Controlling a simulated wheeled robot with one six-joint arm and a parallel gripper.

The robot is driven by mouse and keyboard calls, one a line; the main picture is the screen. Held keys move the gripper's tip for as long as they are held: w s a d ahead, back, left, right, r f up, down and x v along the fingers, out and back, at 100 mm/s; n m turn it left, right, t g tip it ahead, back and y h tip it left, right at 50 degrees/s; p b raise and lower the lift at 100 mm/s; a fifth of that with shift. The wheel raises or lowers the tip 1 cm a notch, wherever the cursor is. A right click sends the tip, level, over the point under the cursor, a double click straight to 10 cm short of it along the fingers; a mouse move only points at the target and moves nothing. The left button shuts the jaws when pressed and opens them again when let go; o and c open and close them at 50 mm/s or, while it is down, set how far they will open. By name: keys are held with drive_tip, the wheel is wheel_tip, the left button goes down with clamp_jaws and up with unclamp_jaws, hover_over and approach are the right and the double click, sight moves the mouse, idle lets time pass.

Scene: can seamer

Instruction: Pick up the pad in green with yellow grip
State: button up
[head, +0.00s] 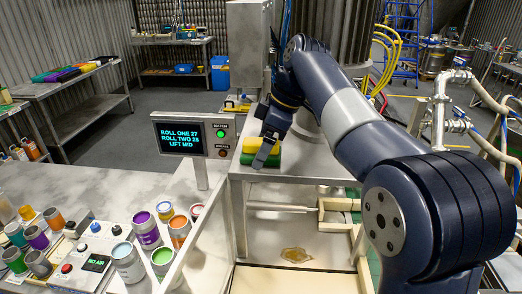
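The green pad with a yellow grip (249,147) lies on the metal machine top (304,166), right of the display screen in the head view. Yellow shows along its upper part and green at its lower edge. My gripper (264,157) points down at the pad from above, and its grey fingers overlap the pad in the picture. The fingers hide part of the pad. I cannot tell whether they touch it or how far apart they are.
A display screen (181,138) on a post stands left of the pad. Open cans, such as a purple one (146,231), and a control box (88,254) crowd the lower left. An open bay (295,256) lies below the machine top. White piping (439,110) stands at right.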

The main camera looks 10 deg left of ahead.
drive_tip(key=shift+c, duration=0.6)
drive_tip(key=c, duration=1)
drive_tip(key=shift+o, duration=0.2)
drive_tip(key=shift+r, duration=0.1)
wheel_tip(320, 180, up, 10)
drive_tip(key=shift+f+p, duration=0.1)
drive_tip(key=shift+p, duration=0.8)
drive_tip(key=o, duration=0.3)
drive_tip(key=shift+c, duration=1.1)
